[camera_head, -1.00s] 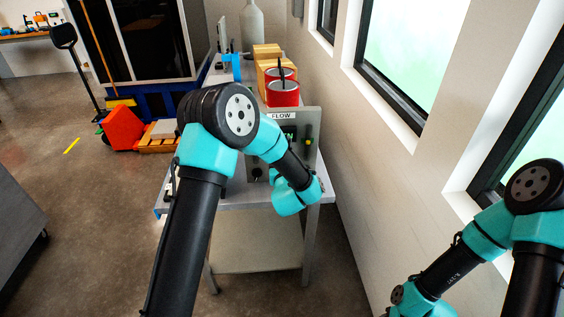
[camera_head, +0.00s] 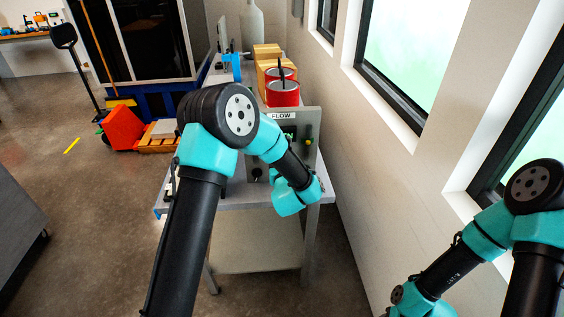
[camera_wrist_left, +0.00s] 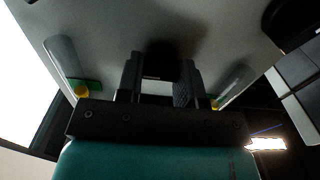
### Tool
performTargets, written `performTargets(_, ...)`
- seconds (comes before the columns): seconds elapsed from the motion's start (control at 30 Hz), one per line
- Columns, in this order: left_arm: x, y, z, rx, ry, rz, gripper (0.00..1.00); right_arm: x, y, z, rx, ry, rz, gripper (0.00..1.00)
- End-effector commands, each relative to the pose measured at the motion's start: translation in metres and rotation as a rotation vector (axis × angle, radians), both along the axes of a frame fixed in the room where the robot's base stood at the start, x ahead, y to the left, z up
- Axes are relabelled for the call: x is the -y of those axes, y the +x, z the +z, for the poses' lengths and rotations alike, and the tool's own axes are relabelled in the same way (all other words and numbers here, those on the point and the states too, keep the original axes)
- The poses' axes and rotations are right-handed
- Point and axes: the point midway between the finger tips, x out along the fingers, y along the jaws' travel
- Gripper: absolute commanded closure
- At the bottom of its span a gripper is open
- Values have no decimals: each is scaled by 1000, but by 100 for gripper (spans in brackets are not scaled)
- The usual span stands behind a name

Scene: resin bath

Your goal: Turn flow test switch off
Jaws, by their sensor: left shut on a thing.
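The grey flow test panel (camera_head: 311,119) with its FLOW label (camera_head: 281,115) stands on the bench in the head view. My left arm covers much of its front. In the left wrist view, my left gripper (camera_wrist_left: 158,82) is at the panel face (camera_wrist_left: 110,25), its fingers closed around a dark knob (camera_wrist_left: 162,55) that I take for the switch. The knob is in shadow, so its turned position cannot be read. In the head view the left gripper is hidden behind its own arm. My right gripper is out of view; only its arm shows at lower right.
Clear tubes with yellow and green parts (camera_wrist_left: 65,65) flank the left gripper in the wrist view. Red cans (camera_head: 282,94) and wooden blocks (camera_head: 267,56) stand behind the panel. The wall with windows (camera_head: 400,60) is close on the right.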

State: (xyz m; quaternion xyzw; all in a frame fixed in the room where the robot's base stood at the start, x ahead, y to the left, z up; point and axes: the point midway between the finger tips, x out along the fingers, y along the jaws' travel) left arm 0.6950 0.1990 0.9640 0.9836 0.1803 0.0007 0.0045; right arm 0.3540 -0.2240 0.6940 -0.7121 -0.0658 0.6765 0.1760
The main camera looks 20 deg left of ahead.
Motion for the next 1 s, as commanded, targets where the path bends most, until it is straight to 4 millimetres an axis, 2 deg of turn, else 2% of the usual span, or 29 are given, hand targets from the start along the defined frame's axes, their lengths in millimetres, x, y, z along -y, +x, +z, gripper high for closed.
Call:
performTargets(0.37, -1, 0, 0, 49, -130, 0, 90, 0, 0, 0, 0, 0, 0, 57)
performTargets(1.0, -2, -1, -1, 251, -661, 0, 90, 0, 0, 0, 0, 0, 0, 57)
